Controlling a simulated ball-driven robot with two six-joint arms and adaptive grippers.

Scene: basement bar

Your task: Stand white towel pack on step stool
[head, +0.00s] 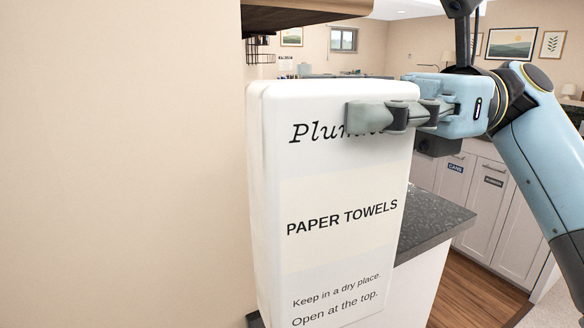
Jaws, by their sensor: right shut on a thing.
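The white towel pack (335,245) is a tall white block labelled "PAPER TOWELS". It stands upright, close in front of me in the middle of the head view, with its bottom end cut off by the lower edge. My right gripper (375,116) comes in from the right and is shut on the pack near its top, with one finger lying across the front face over part of the brand name. The other finger is hidden behind the pack. My left gripper is not in view. The step stool cannot be made out.
A dark speckled countertop (432,219) lies behind the pack on the right. White cabinets (497,215) with labels stand beyond it over a wooden floor (468,298). A plain beige wall (120,160) fills the left. A dark wooden shelf or cabinet underside (300,18) hangs above.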

